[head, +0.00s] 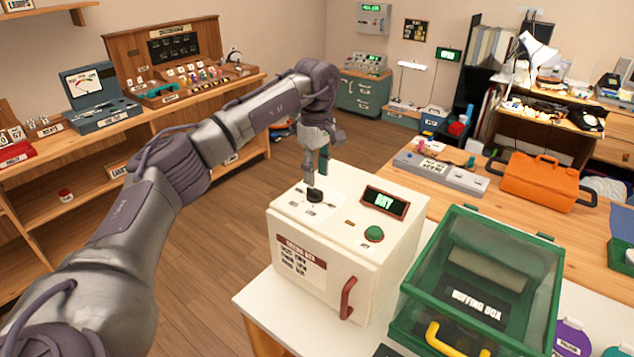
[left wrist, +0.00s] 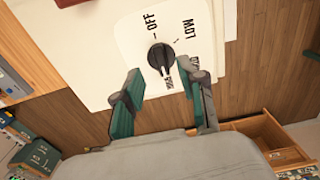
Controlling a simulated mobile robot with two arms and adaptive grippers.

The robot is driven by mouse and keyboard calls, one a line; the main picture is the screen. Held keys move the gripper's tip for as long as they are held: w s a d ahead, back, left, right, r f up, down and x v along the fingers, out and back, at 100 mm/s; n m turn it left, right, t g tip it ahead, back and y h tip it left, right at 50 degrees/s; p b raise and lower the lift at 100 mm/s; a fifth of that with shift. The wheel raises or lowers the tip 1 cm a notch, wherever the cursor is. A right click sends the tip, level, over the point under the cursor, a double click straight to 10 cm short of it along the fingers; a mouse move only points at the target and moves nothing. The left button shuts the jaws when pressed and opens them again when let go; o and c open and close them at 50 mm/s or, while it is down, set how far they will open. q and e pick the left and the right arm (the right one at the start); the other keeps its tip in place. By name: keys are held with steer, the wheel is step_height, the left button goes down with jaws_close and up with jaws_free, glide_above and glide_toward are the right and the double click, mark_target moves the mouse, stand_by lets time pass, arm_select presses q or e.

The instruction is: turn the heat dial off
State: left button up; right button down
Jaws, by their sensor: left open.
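The heat dial is a black knob (head: 314,195) on the top of a cream-white box (head: 375,232). In the left wrist view the dial (left wrist: 160,58) sits on a white plate marked OFF, LOW and other words that my fingers partly cover. Which mark its pointer faces I cannot tell for sure. My left gripper (head: 316,180) points down at the dial from above. In the left wrist view its two green-grey fingers (left wrist: 160,68) are open, one on each side of the knob's near edge. Contact with the knob cannot be made out. My right gripper is not in view.
The box also bears a green lit display (head: 385,202), a green button (head: 374,233) and a red front handle (head: 347,298). A green clear-lidded buffing box (head: 480,275) stands close on the right. An orange toolbox (head: 543,182) lies behind. Shelves (head: 120,115) stand left.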

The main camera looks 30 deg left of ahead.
mark_target(316, 190)
arm_select(q)
step_height(316, 190, down, 4)
steer(key=shift+s+r+p, duration=0.1)
steer(key=shift+r+p, duration=0.15)
steer(key=shift+p, duration=0.15)
steer(key=shift+f, duration=0.5)
jaws_close()
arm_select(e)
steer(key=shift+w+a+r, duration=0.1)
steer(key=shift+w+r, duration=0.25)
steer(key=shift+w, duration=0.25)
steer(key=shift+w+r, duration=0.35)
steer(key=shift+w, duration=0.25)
